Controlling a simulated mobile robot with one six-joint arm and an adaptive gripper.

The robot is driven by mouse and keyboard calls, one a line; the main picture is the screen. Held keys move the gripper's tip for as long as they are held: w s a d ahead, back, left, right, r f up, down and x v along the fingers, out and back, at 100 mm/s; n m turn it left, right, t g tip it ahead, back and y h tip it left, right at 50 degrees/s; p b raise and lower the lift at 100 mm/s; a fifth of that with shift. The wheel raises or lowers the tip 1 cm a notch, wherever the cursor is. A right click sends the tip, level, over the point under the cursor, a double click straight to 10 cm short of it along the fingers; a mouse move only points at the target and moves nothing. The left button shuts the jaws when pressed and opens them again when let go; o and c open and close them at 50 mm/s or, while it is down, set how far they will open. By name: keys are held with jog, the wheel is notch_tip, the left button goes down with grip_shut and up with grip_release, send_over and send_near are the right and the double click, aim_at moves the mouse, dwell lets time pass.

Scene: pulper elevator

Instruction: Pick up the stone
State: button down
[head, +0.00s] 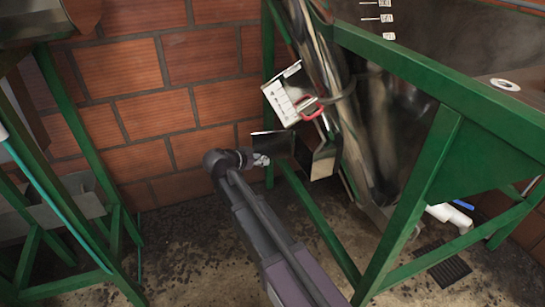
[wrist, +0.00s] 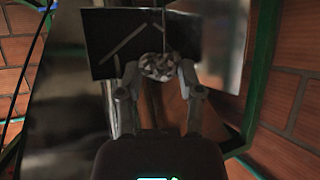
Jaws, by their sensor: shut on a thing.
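The stone (wrist: 160,66) is a small speckled grey and pale lump in the wrist view. My gripper (wrist: 159,76) is shut on it, with one finger on each side. Behind the stone is a dark flat panel (wrist: 112,38). In the head view the stone (head: 261,159) shows as a small pale patch at the end of my arm. My gripper (head: 252,158) is there too, in front of the dark flap (head: 271,146) on the metal elevator tube. I cannot tell whether the stone touches the flap.
The shiny elevator tube (head: 345,110) slopes down beside a green frame (head: 420,190). A white box with a red handle (head: 313,110) sits on the tube, above my gripper. A brick wall (head: 165,90) stands behind. The dirty floor (head: 190,250) is open at lower left.

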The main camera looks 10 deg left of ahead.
jog(key=shift+s+a, duration=0.5)
jog(key=shift+a, duration=0.2)
jog(key=shift+r, duration=0.1)
